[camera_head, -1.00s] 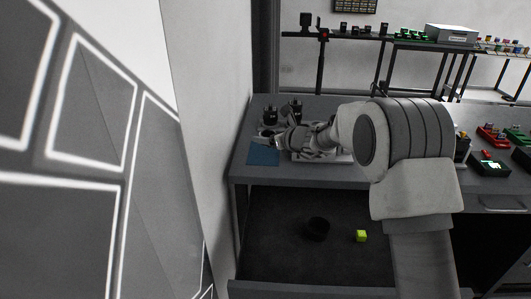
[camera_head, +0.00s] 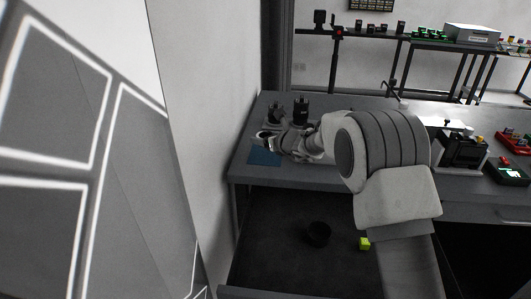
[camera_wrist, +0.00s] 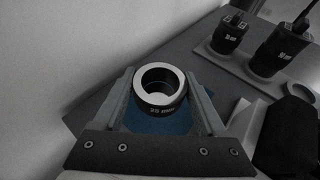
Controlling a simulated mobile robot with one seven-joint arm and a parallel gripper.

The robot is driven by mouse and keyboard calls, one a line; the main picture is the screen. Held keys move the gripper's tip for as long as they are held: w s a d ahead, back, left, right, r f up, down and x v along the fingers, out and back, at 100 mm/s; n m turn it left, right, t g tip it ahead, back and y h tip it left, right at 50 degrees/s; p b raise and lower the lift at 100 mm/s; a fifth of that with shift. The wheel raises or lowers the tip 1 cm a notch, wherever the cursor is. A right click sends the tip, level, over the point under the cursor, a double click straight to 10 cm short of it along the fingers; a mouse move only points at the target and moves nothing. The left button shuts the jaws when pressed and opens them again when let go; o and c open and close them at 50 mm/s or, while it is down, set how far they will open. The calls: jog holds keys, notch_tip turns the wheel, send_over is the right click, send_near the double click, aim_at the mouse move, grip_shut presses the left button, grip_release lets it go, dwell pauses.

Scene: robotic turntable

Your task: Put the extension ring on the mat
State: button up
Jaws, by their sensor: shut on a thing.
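The blue mat (camera_wrist: 158,124) shows below and behind the ring there. In the head view the mat (camera_head: 264,156) lies flat on the left end of the desk. My gripper (camera_head: 268,141) is over its back part, and the ring is hard to make out there. The ring appears held above the mat; the exact gap cannot be told.
A grey holder (camera_wrist: 240,67) with two black cylinders (camera_wrist: 230,34) (camera_wrist: 287,50) and an empty-looking round place stands right of the ring. The wall is close on the left.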

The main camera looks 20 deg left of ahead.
aim_at(265, 157)
jog(key=shift+f+b, duration=0.45)
jog(key=shift+f, duration=1.85)
jog(key=shift+f, duration=0.15)
jog(key=o, duration=1.3)
jog(key=shift+o, duration=0.2)
jog(key=shift+r, duration=0.25)
jog(key=shift+s+d, duration=0.15)
jog(key=shift+d, duration=0.15)
jog(key=v, duration=1.1)
jog(key=shift+s+d+r, duration=0.1)
jog(key=shift+s+r, duration=0.05)
